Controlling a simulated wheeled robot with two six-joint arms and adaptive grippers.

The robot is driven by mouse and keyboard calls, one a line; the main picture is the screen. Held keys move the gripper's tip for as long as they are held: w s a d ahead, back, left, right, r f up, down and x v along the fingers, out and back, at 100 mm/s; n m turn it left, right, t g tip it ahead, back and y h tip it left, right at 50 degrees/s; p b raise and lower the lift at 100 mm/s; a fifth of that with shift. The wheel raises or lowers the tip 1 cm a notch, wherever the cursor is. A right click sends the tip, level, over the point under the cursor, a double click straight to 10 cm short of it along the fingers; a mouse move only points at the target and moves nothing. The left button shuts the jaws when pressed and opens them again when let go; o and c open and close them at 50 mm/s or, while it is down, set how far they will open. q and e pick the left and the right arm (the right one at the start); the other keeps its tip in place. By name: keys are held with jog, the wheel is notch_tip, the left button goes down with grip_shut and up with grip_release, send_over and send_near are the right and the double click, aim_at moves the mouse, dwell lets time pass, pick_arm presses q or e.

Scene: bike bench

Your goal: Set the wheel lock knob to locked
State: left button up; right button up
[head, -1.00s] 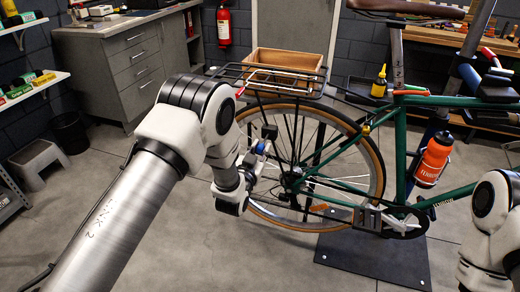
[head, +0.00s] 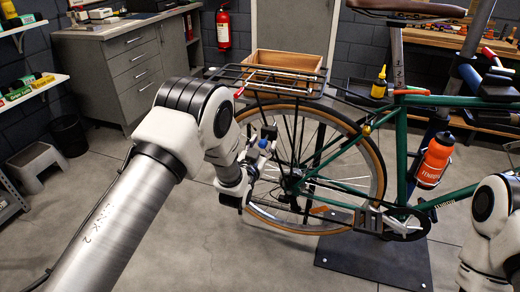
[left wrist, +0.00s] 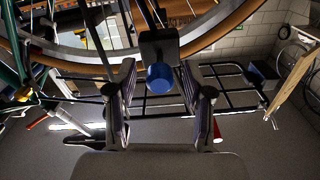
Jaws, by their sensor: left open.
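The blue wheel lock knob (left wrist: 160,78) shows in the left wrist view on a dark square block (left wrist: 159,47). A bit of blue, likely the knob (head: 263,143), also shows beside the rear wheel in the head view. My left gripper (left wrist: 159,88) is open, with one finger on each side of the knob; gaps show between the fingers and the knob. In the head view my left gripper (head: 262,148) is at the left part of the wheel. I cannot tell the knob's setting. My right gripper is out of view; only my right arm shows.
The green bike (head: 450,101) stands above a dark floor plate (head: 400,262). Its rear wheel (head: 377,170), black rack (head: 235,72) and wooden box (head: 285,61) are close to my left gripper. An orange bottle (head: 434,160) is on the frame. Open floor lies in front.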

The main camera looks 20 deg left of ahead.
pick_arm(q)
jog(key=s, duration=1.1)
jog(key=shift+s+a, duration=0.2)
jog(key=shift+s, duration=0.2)
jog(key=c, duration=0.4)
jog(key=shift+m, duration=0.5)
grip_shut()
jog(key=m+b, duration=0.5)
jog(key=m, duration=1)
send_near(262, 147)
jog(key=w+p, duration=0.2)
jog(key=w, duration=0.5)
jog(key=shift+w, duration=0.1)
